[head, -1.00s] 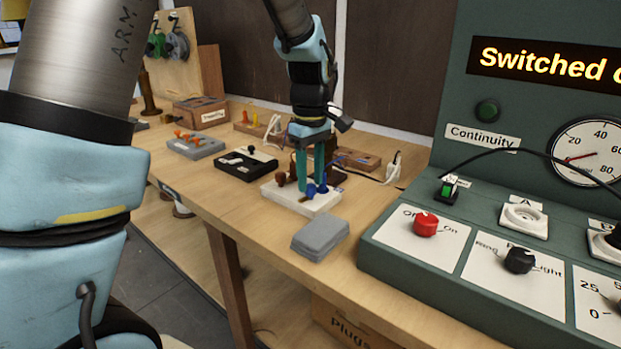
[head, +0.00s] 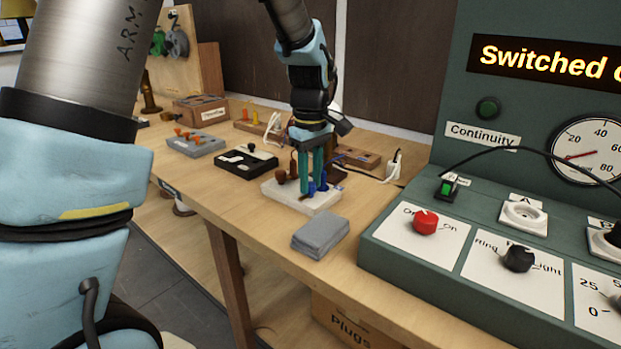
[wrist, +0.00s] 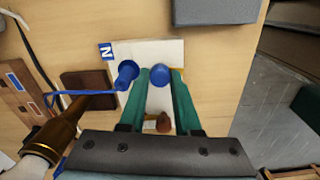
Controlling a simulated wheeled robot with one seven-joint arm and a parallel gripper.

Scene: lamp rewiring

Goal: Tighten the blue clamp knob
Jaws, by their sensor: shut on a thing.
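The blue clamp knob (wrist: 159,75) is a round knob on a white block (wrist: 182,55). In the wrist view it sits between the tips of my gripper's two green fingers (wrist: 161,80), which are shut on it. In the head view my gripper (head: 312,190) points down at the white block (head: 318,204), and its fingers partly hide the knob. A second blue piece (wrist: 126,73) with a blue wire stands beside the left finger, near an "N" label (wrist: 106,51). A brown knob (wrist: 158,124) is on the same block, nearer the gripper body.
A grey pad (head: 320,238) lies in front of the white block. A black tray (head: 246,162) and a grey block with orange pegs (head: 195,144) stand to the left. The green test panel (head: 400,262) with a red knob (head: 425,221) is to the right.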

